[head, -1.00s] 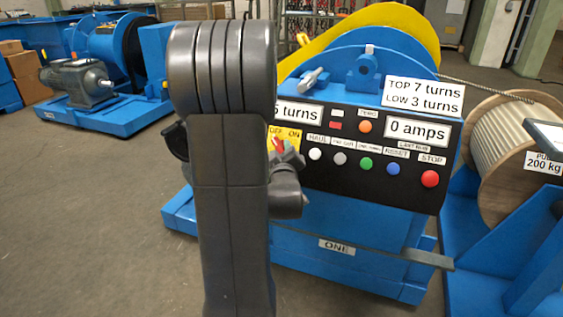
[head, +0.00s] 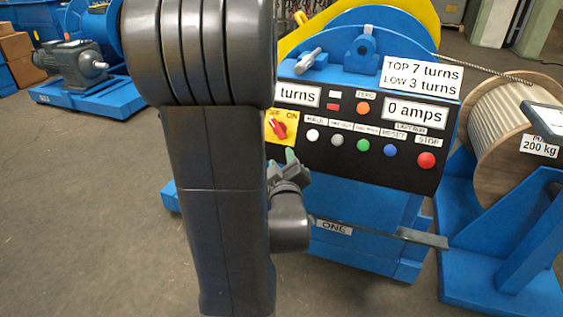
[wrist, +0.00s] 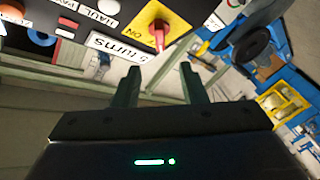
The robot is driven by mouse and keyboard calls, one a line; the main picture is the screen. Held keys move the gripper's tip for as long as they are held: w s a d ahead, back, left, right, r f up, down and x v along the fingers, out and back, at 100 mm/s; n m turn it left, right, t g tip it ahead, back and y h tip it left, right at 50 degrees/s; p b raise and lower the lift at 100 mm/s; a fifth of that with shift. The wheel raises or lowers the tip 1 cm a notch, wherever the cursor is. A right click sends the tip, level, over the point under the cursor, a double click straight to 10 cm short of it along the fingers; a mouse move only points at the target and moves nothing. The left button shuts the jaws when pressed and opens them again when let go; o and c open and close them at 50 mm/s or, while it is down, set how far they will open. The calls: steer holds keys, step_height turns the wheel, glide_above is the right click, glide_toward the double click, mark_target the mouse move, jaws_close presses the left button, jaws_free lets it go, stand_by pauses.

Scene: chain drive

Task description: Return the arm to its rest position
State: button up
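My gripper (head: 283,164) is below the red and yellow OFF/ON switch (head: 279,127) in the head view, partly hidden by my own arm. In the wrist view, its two fingers (wrist: 158,88) are apart with nothing between them. The switch (wrist: 158,27) shows beyond the fingertips there, with a gap between. In the head view, the red knob is tilted on its yellow plate. My arm stands upright at the left-centre of the head view and covers part of the panel's left side.
The black control panel (head: 330,151) has several coloured buttons and reads 0 amps. It sits on a blue winch frame marked ONE (head: 345,245). A wooden cable drum (head: 505,130) stands at right. A motor unit (head: 72,66) is at back left. The floor at left is clear.

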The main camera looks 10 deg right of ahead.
mark_target(278, 132)
steer(key=shift+w, duration=0.1)
steer(key=w, duration=0.4)
steer(key=w+d, duration=0.1)
steer(key=w, duration=0.4)
steer(key=w+d+b, duration=0.1)
steer(key=w, duration=0.3)
steer(key=shift+w+d, duration=0.15)
steer(key=shift+w, duration=0.1)
steer(key=shift+s, duration=0.1)
